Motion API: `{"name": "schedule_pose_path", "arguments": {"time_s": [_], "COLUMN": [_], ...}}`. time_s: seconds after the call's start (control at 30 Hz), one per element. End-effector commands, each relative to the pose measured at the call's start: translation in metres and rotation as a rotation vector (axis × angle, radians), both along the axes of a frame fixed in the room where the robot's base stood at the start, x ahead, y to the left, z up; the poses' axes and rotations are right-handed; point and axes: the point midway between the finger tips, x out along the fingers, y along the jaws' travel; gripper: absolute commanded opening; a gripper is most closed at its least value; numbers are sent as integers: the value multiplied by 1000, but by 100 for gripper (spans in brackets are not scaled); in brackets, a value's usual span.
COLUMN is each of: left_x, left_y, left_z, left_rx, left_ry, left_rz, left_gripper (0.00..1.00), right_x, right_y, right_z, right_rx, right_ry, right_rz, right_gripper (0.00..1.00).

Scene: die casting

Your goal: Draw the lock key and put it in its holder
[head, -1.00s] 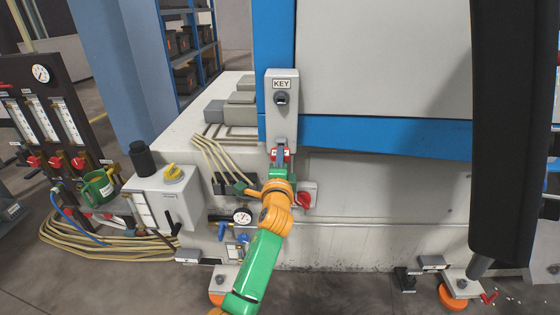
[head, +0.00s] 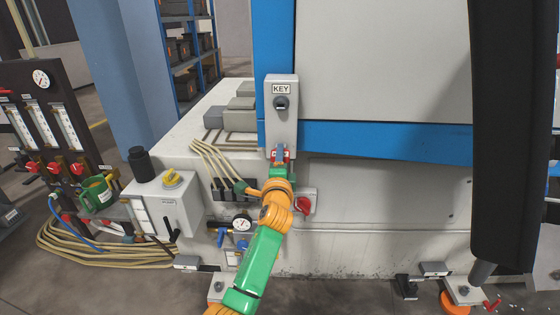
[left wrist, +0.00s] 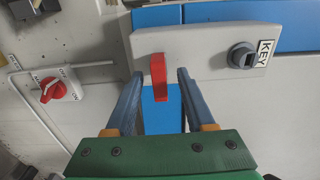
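A grey box (head: 281,125) on the machine front carries a KEY label and a dark round lock (head: 281,102); the lock also shows in the left wrist view (left wrist: 243,56). A red upright piece, seemingly the lock key (left wrist: 158,78), stands at the box's lower end. My left gripper (head: 280,152) is at that lower end. In the left wrist view my left gripper (left wrist: 160,76) is open, its two blue-grey fingers on either side of the red piece with a gap at each side. The head view hides most of the red piece. My right gripper is not in view.
A red rotary switch (head: 304,205) sits just right of my left wrist. Hoses (head: 213,160) and a pressure gauge (head: 242,223) lie to its left. A blue frame (head: 380,143) runs beside the box. A tall black upright (head: 515,130) fills the right side.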

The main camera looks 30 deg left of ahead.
Motion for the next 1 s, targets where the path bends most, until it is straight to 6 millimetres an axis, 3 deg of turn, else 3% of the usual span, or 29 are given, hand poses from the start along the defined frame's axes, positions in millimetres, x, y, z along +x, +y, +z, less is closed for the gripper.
{"name": "schedule_pose_path", "arguments": {"time_s": [0.27, 0.7, 1.0], "left_x": [-4, -59, -61], "left_y": [-2, -36, -37], "left_z": [0, -1, 0], "left_rx": [0, -1, 0], "left_ry": [0, 1, 0], "left_rz": [0, -1, 0], "left_gripper": [54, 54, 54], "right_x": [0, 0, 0], "right_y": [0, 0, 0], "right_z": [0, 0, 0], "right_rx": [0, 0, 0], "right_ry": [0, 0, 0], "right_rz": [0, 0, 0], "right_gripper": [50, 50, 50]}}
